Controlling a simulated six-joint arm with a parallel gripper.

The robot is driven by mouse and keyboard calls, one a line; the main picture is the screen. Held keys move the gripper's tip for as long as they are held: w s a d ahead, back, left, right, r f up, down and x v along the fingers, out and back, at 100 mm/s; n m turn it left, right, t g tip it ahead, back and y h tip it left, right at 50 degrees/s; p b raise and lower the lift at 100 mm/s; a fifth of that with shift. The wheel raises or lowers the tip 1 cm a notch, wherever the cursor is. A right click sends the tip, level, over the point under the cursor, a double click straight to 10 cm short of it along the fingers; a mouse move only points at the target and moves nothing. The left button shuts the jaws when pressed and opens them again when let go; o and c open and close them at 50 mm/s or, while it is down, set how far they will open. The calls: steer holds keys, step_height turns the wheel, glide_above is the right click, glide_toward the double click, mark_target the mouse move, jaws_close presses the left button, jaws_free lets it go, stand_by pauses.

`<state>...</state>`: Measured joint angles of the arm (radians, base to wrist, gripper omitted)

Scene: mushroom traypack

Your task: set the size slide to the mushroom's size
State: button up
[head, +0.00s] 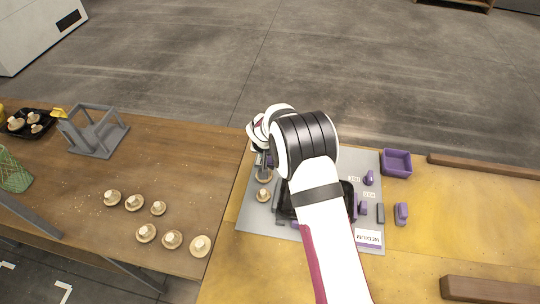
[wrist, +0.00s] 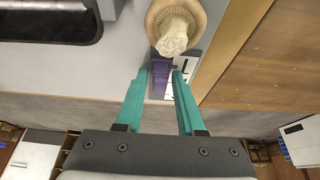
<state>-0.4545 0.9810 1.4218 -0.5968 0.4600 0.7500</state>
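A mushroom (wrist: 174,30) with a pale cap and cut stem shows at the top of the wrist view. In the head view the mushroom (head: 264,195) rests at the left edge of the grey board (head: 255,217). A purple piece (wrist: 160,78), which looks like the size slide, lies beside a pale marked strip (wrist: 180,88) near the mushroom. My gripper (wrist: 160,74) has its teal fingers apart, with the purple piece seen between their tips; I cannot tell whether they touch it. In the head view my arm mostly hides the gripper and slide.
A dark tray (wrist: 50,22) lies on the board, mostly behind my arm. Several mushrooms (head: 172,240) lie on the wooden table at left.

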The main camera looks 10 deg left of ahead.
jaws_close()
steer(key=shift+w, duration=1.8)
steer(key=shift+o, duration=1.8)
jaws_free()
steer(key=shift+r, duration=0.1)
steer(key=shift+v, duration=2.15)
